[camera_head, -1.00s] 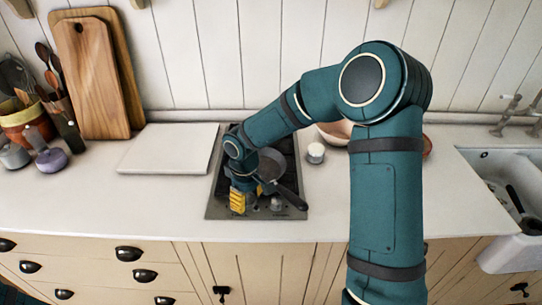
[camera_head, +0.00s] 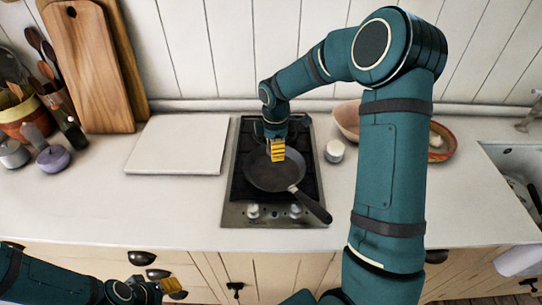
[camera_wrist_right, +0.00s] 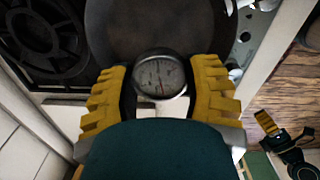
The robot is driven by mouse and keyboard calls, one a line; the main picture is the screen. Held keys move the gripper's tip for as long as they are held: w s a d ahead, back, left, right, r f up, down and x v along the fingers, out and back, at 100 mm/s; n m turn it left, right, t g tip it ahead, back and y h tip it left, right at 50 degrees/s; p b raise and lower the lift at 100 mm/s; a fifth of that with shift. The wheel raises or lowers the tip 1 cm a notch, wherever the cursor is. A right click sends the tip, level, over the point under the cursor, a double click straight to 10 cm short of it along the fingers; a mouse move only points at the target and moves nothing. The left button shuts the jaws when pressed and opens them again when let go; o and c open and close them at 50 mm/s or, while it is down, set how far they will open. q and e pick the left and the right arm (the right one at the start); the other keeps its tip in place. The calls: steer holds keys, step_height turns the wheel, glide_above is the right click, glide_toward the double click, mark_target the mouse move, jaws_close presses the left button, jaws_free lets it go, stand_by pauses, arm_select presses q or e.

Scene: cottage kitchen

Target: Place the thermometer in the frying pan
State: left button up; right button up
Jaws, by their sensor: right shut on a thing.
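The thermometer (camera_wrist_right: 159,76) is a small round dial with a pale face and metal rim, between the yellow fingers of my right gripper (camera_wrist_right: 160,95). In the head view the right gripper (camera_head: 277,150) hides it. That gripper is shut on the thermometer, over the back part of the frying pan. The dark round frying pan (camera_head: 270,178) sits on the hob, its handle pointing to the front right. It also shows in the wrist view (camera_wrist_right: 130,28) beyond the dial. The height of the thermometer above the pan is unclear. My left gripper (camera_head: 172,285) is low at the counter's front, fingers unclear.
The gas hob (camera_head: 235,205) has knobs at its front. A white board (camera_head: 178,145) lies left of it. A small white jar (camera_head: 335,151) and bowls stand to the right, a sink (camera_head: 515,160) beyond. Cutting boards (camera_head: 88,65), utensils and pots are at the left.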

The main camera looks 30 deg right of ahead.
mark_target(275, 171)
step_height(275, 171, down, 9)
steer(key=shift+r, duration=0.2)
steer(key=shift+s+f, duration=0.1)
steer(key=o, duration=1.1)
steer(key=shift+o, duration=0.2)
step_height(275, 171, up, 12)
steer(key=shift+r, duration=0.15)
stand_by(0.3)
